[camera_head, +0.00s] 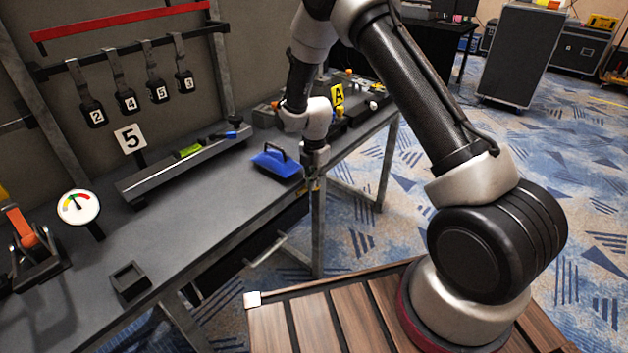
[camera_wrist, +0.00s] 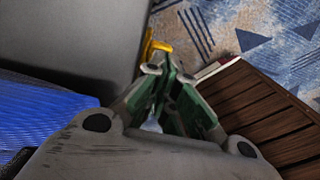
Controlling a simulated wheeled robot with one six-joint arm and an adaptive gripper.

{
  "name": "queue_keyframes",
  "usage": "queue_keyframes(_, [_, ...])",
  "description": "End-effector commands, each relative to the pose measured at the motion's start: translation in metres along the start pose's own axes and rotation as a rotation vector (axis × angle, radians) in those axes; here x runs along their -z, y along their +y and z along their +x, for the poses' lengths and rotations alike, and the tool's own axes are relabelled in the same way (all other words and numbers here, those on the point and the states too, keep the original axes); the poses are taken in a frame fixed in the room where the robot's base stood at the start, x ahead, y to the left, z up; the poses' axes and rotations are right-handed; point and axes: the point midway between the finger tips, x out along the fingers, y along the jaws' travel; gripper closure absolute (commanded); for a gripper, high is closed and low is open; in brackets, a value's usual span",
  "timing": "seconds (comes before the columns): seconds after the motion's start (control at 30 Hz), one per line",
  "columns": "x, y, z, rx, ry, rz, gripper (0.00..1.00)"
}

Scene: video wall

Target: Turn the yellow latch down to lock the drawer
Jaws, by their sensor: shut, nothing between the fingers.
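The yellow latch (camera_wrist: 157,46) shows in the wrist view just beyond my fingertips, at the edge of the grey bench. In the head view only a small yellow patch (camera_head: 313,185) shows beside my gripper (camera_head: 316,172), which points down at the bench's front edge. My gripper (camera_wrist: 168,74) is shut and empty, with its tips close to the latch; I cannot tell whether they touch. The latch's angle is largely hidden by the fingers. The dark drawer (camera_head: 240,263) with a pale bar handle (camera_head: 266,250) is under the bench; how far it is shut is unclear.
A blue block with a handle (camera_head: 277,162) lies on the bench (camera_head: 200,220) left of my gripper. A rail stand (camera_head: 185,165), a gauge (camera_head: 78,207) and a small black box (camera_head: 129,281) stand farther left. Clear carpeted floor (camera_head: 400,190) lies to the right.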

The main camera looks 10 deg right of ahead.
Motion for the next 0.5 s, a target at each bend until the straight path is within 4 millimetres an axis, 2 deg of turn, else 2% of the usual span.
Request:
queue_keyframes(0.27, [-0.012, -0.001, 0.021, 0.002, 0.000, 0.001, 1.00])
queue_keyframes(0.5, [-0.015, 0.000, 0.020, -0.002, -0.003, 0.001, 1.00])
